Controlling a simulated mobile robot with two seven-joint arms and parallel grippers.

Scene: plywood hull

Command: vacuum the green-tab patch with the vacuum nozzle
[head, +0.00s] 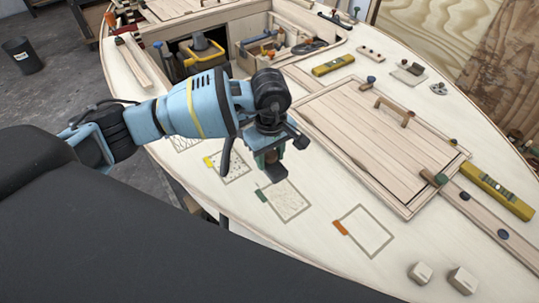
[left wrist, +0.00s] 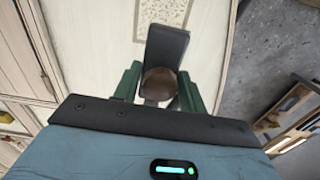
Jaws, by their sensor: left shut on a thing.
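The green-tab patch (head: 288,203) is a thin outlined rectangle with fine specks on the pale deck, its green tab (head: 262,196) at the left corner. My left gripper (head: 271,158) is just above the patch's far end, pointing down. Its green fingers (left wrist: 158,88) are shut on the vacuum nozzle, a dark grey flat piece (left wrist: 166,48) with a brown rounded part between the fingers. In the head view the nozzle (head: 275,173) is mostly hidden by the gripper; I cannot tell whether it touches the deck. My right gripper is not in view.
A yellow-tab patch (head: 233,167) lies to the left and an orange-tab patch (head: 364,232) to the right. A plank hatch (head: 375,140) with a handle is behind. Two small pale blocks (head: 463,280) sit at the lower right. The hull edge drops to the floor in front.

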